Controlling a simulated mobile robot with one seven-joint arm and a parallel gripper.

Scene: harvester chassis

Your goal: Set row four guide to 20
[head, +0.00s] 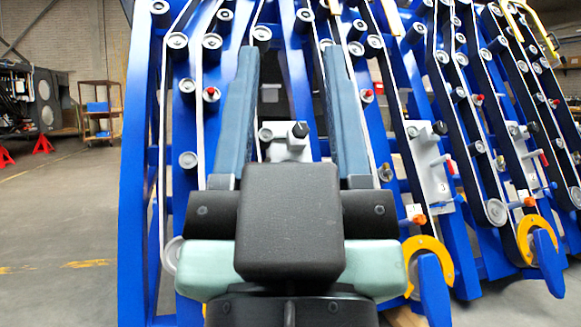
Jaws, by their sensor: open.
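My gripper (292,52) is in the middle foreground, its two long blue-grey fingers spread apart with nothing held between them. Several row units stand on a blue frame. Between the fingers, farther back, is a pale block with a black knob (300,130). Right of my gripper, a white guide plate (427,155) has a black knob, a red-tipped handle and a tag that seems to read 3. Farther right, a similar white plate (523,155) has a black knob and red handle; its tag is too small to read. I cannot tell which is the row four guide, and no scale reading is legible.
Orange knobs (418,219) and yellow rings (427,243) with blue levers stick out low at the right. Belts and rollers run up the blue frame (137,170).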

